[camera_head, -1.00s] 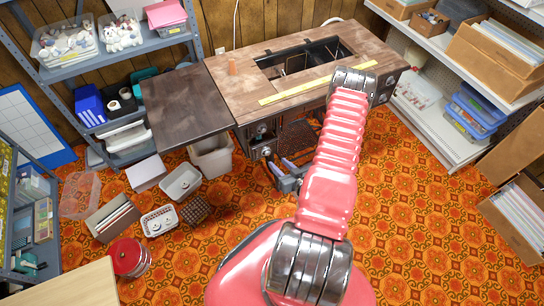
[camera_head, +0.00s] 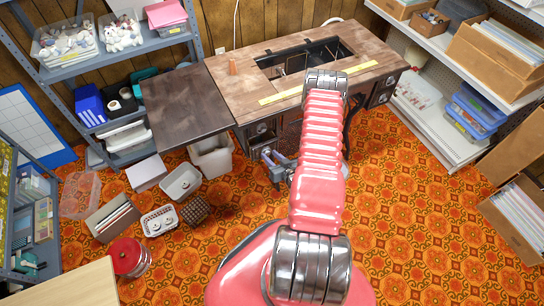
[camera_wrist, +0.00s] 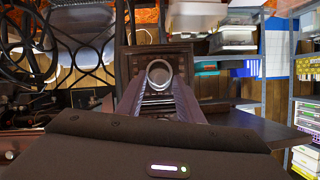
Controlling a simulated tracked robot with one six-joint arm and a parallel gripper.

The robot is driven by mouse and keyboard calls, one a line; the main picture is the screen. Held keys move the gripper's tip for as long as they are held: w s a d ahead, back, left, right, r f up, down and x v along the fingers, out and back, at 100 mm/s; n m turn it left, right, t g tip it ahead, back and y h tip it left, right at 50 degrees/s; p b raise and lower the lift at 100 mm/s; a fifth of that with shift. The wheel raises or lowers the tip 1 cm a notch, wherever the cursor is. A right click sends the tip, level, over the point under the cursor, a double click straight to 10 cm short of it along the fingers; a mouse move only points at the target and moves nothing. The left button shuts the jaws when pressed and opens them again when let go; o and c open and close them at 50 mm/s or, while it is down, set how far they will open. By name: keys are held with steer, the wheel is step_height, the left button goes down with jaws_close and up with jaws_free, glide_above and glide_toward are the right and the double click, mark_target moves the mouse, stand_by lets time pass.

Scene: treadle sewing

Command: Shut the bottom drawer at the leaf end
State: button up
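The treadle sewing table (camera_head: 180,100) stands at the back, its dark leaf extended on the left. Dark drawers (camera_head: 262,129) with round pulls are stacked under the table at the leaf end. My gripper (camera_head: 272,163) is low in front of this stack, at the bottom drawer's height. In the wrist view, the fingers (camera_wrist: 163,100) point at a dark drawer front (camera_wrist: 128,62) with a round metal ring pull (camera_wrist: 159,72), just at or beyond the tips. I cannot tell whether they touch, how far the drawer stands out, or how wide the fingers are apart.
A pale bin (camera_head: 212,158) stands on the floor just left of the drawers. Baskets (camera_head: 182,182), a file box (camera_head: 112,216) and a red tin (camera_head: 128,256) lie farther left. The treadle ironwork (camera_wrist: 85,45) is close beside my gripper.

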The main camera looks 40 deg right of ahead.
mark_target(266, 148)
jaws_close()
stand_by(0.3)
steer(key=shift+w+d+r, duration=0.1)
steer(key=shift+w+d, duration=0.15)
steer(key=shift+w, duration=0.4)
steer(key=shift+w+d+f, duration=0.1)
steer(key=shift+w+d, duration=0.1)
steer(key=shift+w, duration=0.45)
steer(key=shift+w+d+r, duration=0.1)
steer(key=shift+w+d, duration=0.15)
steer(key=shift+w, duration=0.4)
steer(key=shift+c, duration=0.8)
jaws_free()
steer(key=o, duration=0.3)
steer(key=shift+a, duration=0.1)
steer(key=shift+s, duration=0.1)
